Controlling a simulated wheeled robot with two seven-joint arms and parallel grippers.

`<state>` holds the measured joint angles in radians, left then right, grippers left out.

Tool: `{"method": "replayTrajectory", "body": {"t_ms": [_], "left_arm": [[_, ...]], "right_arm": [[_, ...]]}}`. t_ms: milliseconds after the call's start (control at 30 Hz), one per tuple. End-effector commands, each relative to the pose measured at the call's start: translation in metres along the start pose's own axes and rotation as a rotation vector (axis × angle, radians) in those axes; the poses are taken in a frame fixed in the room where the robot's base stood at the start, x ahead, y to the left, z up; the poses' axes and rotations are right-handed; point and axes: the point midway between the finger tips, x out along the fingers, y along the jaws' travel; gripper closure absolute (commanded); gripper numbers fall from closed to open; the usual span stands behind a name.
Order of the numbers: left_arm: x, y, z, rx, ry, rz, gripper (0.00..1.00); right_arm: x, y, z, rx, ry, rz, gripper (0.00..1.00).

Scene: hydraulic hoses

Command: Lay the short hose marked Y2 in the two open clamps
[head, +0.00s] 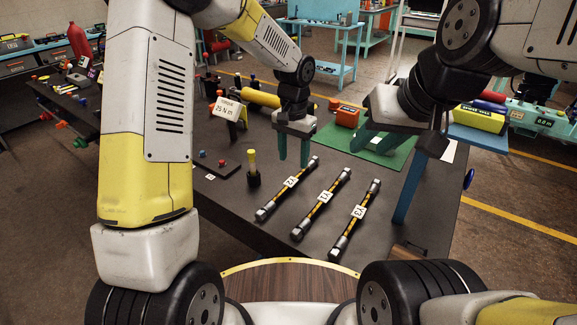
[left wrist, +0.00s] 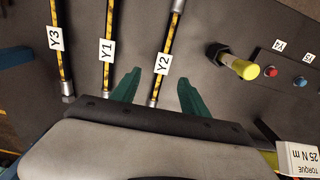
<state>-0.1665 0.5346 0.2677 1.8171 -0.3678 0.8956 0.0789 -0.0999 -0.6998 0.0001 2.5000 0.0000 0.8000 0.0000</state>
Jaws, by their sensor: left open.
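The short hose Y2 (head: 291,182) lies on the dark table, leftmost of three black-and-yellow hoses in the head view. Its label reads Y2 in the left wrist view (left wrist: 163,63). My left gripper (head: 293,162) has green fingers, points down and is open near the far end of Y2. In the left wrist view its fingertips (left wrist: 160,77) stand on either side of Y2, apart from it. My right gripper (head: 452,186) has blue fingers spread wide over the table's right side and holds nothing. I cannot make out the two open clamps.
Hoses Y1 (head: 326,197) and Y3 (head: 358,212) lie beside Y2. A yellow-capped post (head: 253,168) and a small board with red and blue knobs (head: 214,166) stand left. A torque sign (head: 229,108), green mat (head: 368,148) and orange box (head: 347,116) are farther back.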

Motion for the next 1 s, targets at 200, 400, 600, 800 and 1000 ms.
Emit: {"method": "replayTrajectory", "body": {"t_ms": [200,400,600,800,1000], "left_arm": [[0.02,0.003,-0.003,0.01,-0.011,0.005,0.47],[0.043,0.0,-0.001,0.007,-0.011,0.004,0.47],[0.072,-0.004,0.004,0.008,-0.011,0.005,0.47],[0.085,-0.004,0.004,0.009,-0.008,0.004,0.47],[0.085,-0.004,0.004,0.008,-0.007,0.003,0.51]], "right_arm": [[0.0,0.0,0.0,0.0,0.0,0.0,0.64],[0.0,0.0,0.0,0.0,0.0,0.0,0.64],[0.0,0.0,0.0,0.0,0.0,0.0,0.64],[0.0,0.0,0.0,0.0,0.0,0.0,0.64],[0.0,0.0,0.0,0.0,0.0,0.0,0.64]]}}
